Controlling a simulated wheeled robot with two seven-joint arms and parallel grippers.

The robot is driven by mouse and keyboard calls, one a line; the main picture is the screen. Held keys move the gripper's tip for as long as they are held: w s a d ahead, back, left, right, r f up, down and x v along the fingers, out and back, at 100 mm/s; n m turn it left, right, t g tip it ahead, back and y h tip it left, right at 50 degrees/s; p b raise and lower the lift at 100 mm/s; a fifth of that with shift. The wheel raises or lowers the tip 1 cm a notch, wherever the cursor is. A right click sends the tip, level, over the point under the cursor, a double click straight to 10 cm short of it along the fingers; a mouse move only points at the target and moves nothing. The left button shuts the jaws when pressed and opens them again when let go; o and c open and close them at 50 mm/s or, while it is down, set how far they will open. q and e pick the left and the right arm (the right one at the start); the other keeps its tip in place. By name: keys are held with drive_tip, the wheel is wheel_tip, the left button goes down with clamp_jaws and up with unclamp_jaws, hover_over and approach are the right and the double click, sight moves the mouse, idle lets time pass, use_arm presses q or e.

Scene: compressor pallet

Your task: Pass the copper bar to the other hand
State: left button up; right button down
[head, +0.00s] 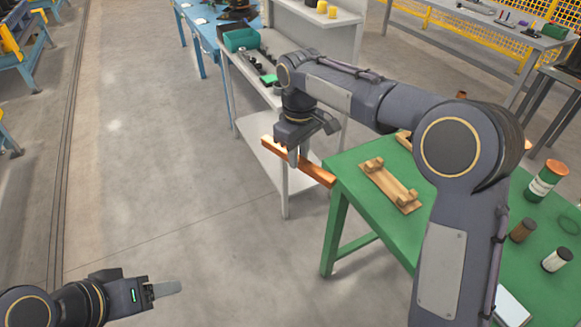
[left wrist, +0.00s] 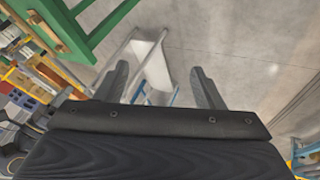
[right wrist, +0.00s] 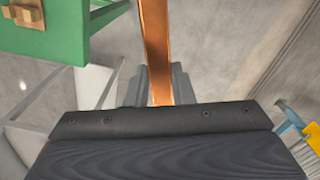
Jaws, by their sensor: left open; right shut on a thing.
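The copper bar (head: 310,168) is a long orange-brown bar held in the air left of the green table. My right gripper (head: 292,157) is shut on the bar, near its left part in the head view. In the right wrist view the bar (right wrist: 156,45) runs up and away from between the fingers (right wrist: 158,88). My left gripper (head: 165,287) is low at the left in the head view, well apart from the bar. In the left wrist view its fingers (left wrist: 163,85) are spread with nothing between them.
The green table (head: 345,200) carries a wooden cradle (head: 391,187) with two blocks, a green and white can (head: 545,181) and small jars. A grey-white shelf bench (head: 268,165) stands behind the bar. The floor between my left gripper and the table is clear.

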use_arm(q)
drive_tip(key=shift+c, duration=0.8)
drive_tip(key=shift+w+r, duration=0.2)
drive_tip(key=shift+c, duration=0.8)
drive_tip(key=w+d+r+m+g+h, duration=0.1)
drive_tip(key=w+d+r+m+g, duration=0.1)
drive_tip(key=w+m, duration=0.45)
drive_tip(key=w+d+r+m+g+h, duration=0.15)
drive_tip(key=w+m, duration=0.25)
drive_tip(key=w, duration=0.6)
drive_tip(key=w+d+r+m+g, duration=0.2)
drive_tip(key=w+r+m, duration=0.1)
drive_tip(key=w+m, duration=0.4)
drive_tip(key=w+d+f+m+g+h, duration=0.25)
drive_tip(key=w+d+f+m, duration=0.3)
drive_tip(key=w, duration=0.45)
drive_tip(key=x, duration=1.2)
drive_tip(key=shift+s+a+f, duration=0.25)
drive_tip(key=shift+s+f, duration=0.1)
use_arm(e)
drive_tip(key=a+f+n, duration=0.4)
drive_tip(key=f+n, duration=0.2)
drive_tip(key=f, duration=0.3)
drive_tip(key=shift+f+n, duration=0.2)
drive_tip(key=shift+n, duration=0.2)
drive_tip(key=shift+a, duration=0.1)
